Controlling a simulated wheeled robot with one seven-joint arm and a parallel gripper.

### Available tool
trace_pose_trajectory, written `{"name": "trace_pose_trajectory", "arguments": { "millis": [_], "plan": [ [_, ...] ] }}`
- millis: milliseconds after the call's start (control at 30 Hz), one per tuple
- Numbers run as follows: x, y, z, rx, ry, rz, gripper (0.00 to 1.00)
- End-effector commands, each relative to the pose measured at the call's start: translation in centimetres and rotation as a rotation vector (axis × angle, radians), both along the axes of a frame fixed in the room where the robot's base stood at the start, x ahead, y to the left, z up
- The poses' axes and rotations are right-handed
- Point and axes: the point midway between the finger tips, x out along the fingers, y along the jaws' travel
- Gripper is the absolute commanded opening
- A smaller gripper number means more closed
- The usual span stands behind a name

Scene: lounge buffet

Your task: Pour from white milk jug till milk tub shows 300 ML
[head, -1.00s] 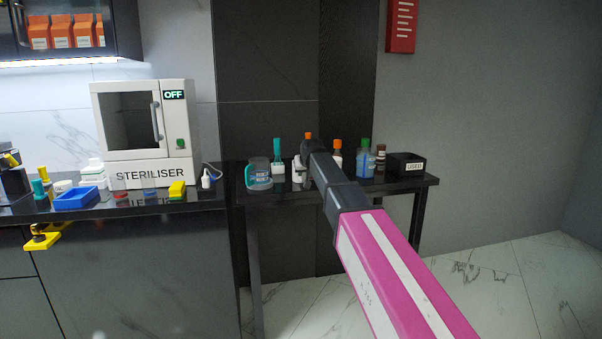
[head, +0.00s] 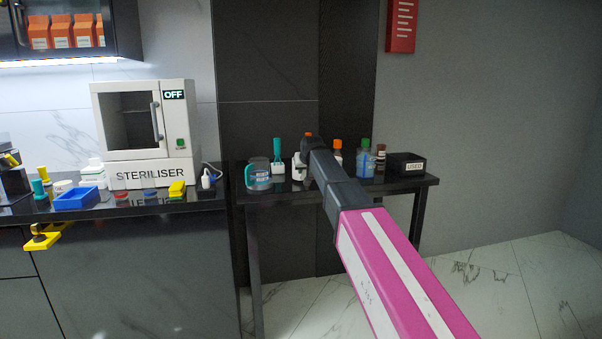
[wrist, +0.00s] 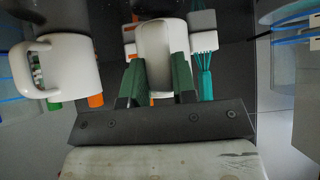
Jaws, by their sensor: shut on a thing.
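My gripper (wrist: 158,92), with green fingers in the wrist view, is shut on a white rounded piece (wrist: 163,30) with a grey inside. I take it for the white milk jug; its label and contents do not show. In the head view my gripper's dark end hides most of it, and a white part (head: 298,168) shows at its left. A clear tub with a teal handle and blue marks (head: 260,178) stands on the dark side table, left of my gripper and apart from it. Its reading is too small to make out.
Right of my gripper are an orange-capped bottle (head: 337,148), a green-capped bottle (head: 364,160) and a black box (head: 406,164). A white handled vessel (wrist: 70,62) shows left in the wrist view. The steriliser (head: 146,130) stands left.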

Motion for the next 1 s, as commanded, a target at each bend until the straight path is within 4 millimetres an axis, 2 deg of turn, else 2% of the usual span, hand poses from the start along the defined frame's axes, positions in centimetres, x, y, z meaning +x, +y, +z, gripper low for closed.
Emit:
{"name": "trace_pose_trajectory", "arguments": {
  "millis": [267, 1000],
  "plan": [
    [0.0, 0.0, 0.3, 0.001, -0.002, 0.000, 0.00],
    [0.1, 0.0, 3.3, 0.000, -0.001, 0.000, 0.00]
  ]
}}
